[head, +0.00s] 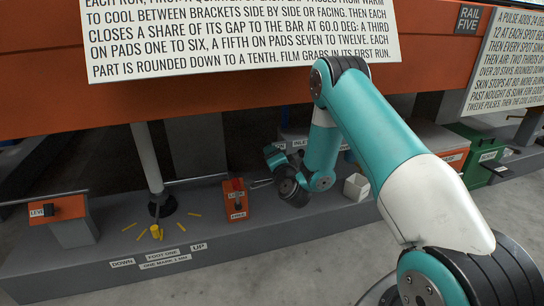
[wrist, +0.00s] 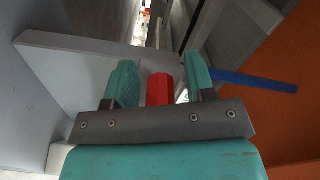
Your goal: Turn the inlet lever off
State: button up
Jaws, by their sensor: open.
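My gripper (wrist: 160,72) is open in the wrist view, with one teal finger on each side. A red piece (wrist: 159,91) shows in the gap between the fingers; whether the fingers touch it is unclear. It may be the inlet lever's handle, but I cannot be sure. An inlet label (head: 299,143), partly covered by my arm, shows in the head view. In that view my arm's wrist end is low beside this label, and my arm hides much of the area. I cannot make out the inlet lever or its position there.
A blue bar (wrist: 254,80) runs to the right of the right finger, and a pale panel (wrist: 75,65) lies to the left. In the head view, an orange lock-and-free box (head: 237,203) stands left of my wrist. A white block (head: 356,187) is to the right.

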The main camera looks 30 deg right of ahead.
grip_shut()
jog(key=shift+f, duration=0.1)
